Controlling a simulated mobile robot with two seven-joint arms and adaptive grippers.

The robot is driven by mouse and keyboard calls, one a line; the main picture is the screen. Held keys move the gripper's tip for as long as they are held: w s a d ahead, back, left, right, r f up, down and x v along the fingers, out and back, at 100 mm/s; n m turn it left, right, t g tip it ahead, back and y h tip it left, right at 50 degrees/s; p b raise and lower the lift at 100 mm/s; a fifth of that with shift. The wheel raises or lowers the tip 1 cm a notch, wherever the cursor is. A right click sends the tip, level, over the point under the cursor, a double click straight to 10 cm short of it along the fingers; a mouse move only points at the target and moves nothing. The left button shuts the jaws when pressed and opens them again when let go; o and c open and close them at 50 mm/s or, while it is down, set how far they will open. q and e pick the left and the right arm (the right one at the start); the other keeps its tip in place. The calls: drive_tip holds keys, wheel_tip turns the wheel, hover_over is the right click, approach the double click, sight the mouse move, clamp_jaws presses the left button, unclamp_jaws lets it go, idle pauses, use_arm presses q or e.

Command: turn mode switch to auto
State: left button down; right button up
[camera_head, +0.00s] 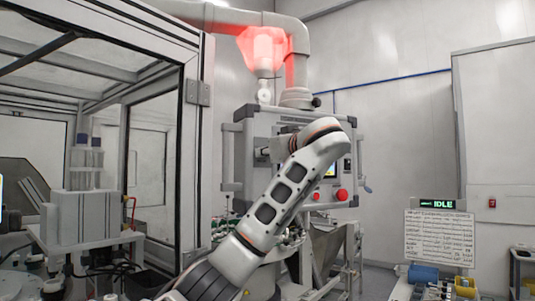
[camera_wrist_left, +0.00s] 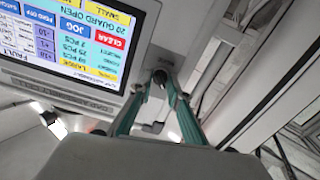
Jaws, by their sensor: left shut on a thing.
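The control panel (camera_head: 244,122) hangs from a pipe arm, with its front partly hidden by my left arm in the head view. In the left wrist view its lit screen (camera_wrist_left: 70,45) appears upside down. The mode switch (camera_wrist_left: 158,76) is a small dark knob on the grey panel face beside the screen. My left gripper (camera_wrist_left: 160,86) has its two green fingers closed together on this knob. Its fingertips cover much of the knob, so I cannot tell which position it points to. My right gripper is in neither view.
A red button (camera_head: 342,195) sits low on the panel's right side. A red lamp (camera_head: 263,48) glows above the panel. A framed machine enclosure (camera_head: 196,150) stands to the left. A sign reading IDLE (camera_head: 438,204) stands at the lower right.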

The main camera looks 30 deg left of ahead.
use_arm(q)
drive_tip(key=m+p, duration=0.2)
drive_tip(key=m, duration=1.5)
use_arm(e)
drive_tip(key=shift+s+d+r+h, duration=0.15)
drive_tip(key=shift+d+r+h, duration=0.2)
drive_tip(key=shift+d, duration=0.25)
use_arm(q)
drive_tip(key=shift+m, duration=0.3)
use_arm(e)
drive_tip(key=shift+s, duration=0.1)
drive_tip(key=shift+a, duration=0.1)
use_arm(q)
drive_tip(key=c, duration=1.9)
unclamp_jaws()
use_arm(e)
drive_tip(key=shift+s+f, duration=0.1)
use_arm(q)
drive_tip(key=shift+d, duration=0.15)
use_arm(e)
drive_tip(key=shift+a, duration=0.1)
